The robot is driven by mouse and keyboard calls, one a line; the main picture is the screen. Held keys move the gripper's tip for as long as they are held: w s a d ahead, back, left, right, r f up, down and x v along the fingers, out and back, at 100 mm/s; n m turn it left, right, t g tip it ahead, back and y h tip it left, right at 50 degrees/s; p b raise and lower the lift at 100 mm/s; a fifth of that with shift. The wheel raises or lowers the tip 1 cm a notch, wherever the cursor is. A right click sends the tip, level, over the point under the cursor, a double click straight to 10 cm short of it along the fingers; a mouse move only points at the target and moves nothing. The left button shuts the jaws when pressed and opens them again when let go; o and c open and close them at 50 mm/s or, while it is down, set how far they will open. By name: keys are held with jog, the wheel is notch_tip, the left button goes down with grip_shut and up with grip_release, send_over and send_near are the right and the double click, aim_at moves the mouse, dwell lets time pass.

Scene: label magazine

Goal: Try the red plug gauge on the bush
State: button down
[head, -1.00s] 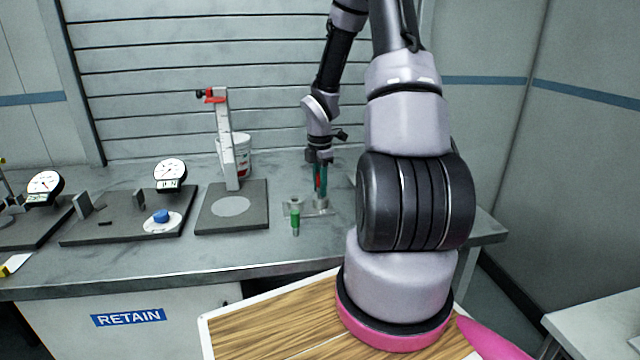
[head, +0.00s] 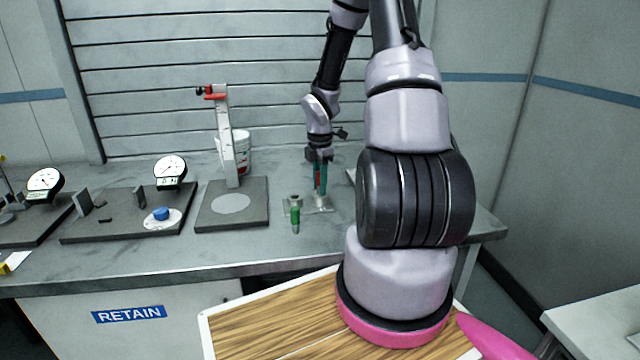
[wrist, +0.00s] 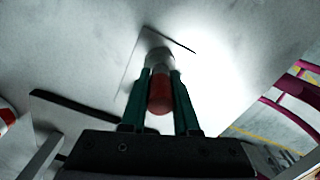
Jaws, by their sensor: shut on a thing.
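My gripper (head: 320,183) is shut on the red plug gauge, low over the bench behind the green gauge. In the wrist view the red gauge (wrist: 160,92) sits upright between the teal fingers. A pale grey round piece (wrist: 158,58) shows at its far end. I cannot tell whether that is the gauge's own metal end or the bush, nor whether the gauge is inside a bore. In the head view a small pale piece (head: 321,204) is directly below the fingertips, too small to make out clearly.
A green plug gauge (head: 295,218) stands just left and in front of my gripper. A height gauge (head: 229,150) on a dark plate and a white tub (head: 243,145) are further left. A dial gauge stand with a blue-topped part (head: 161,214) lies beyond.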

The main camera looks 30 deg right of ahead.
jog(key=shift+f, duration=0.3)
dwell(1.4)
jog(key=shift+r, duration=0.1)
jog(key=shift+r, duration=2.45)
